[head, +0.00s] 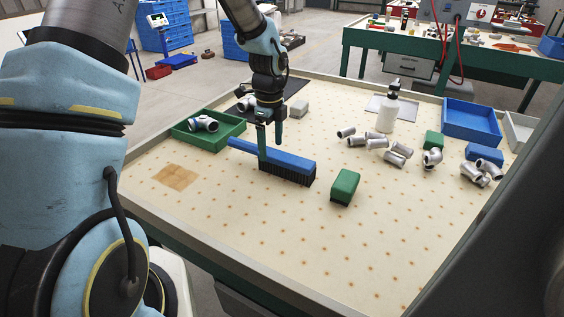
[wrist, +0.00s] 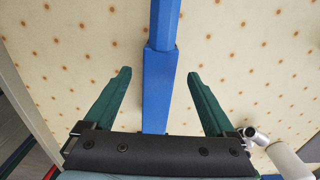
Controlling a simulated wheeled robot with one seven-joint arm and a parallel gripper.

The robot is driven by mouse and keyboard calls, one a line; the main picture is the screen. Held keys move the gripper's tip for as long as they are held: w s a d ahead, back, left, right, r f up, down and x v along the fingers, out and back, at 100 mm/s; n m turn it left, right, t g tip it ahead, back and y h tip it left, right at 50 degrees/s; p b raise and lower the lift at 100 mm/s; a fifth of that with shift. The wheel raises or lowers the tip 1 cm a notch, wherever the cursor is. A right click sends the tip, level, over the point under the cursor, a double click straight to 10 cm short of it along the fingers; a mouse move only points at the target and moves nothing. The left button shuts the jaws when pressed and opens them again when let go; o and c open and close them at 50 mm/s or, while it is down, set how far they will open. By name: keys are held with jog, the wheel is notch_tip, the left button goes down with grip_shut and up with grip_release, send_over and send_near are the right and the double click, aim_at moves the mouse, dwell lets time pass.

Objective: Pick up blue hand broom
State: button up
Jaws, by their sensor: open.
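The blue hand broom (head: 290,161) lies on the pale table, its dark bristles facing down and its handle pointing left in the head view. In the wrist view the broom (wrist: 161,85) runs up the middle of the picture, between my two green fingers. My gripper (head: 270,145) is over the broom from above, open, with one finger in front of it in the head view. In the wrist view my gripper (wrist: 157,76) shows a clear gap between each finger and the broom. The far finger's tip is hidden in the head view.
A green block brush (head: 345,186) lies right of the broom. A green tray (head: 215,139) with a pipe fitting stands to the left. Several metal fittings, a white bottle (head: 388,110) and a blue bin (head: 470,124) are further right. The table's front is clear.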

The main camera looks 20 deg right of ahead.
aim_at(270, 152)
jog(key=shift+w+a+f+p, duration=0.15)
jog(key=shift+f+p, duration=0.25)
jog(key=shift+f, duration=1.45)
grip_shut()
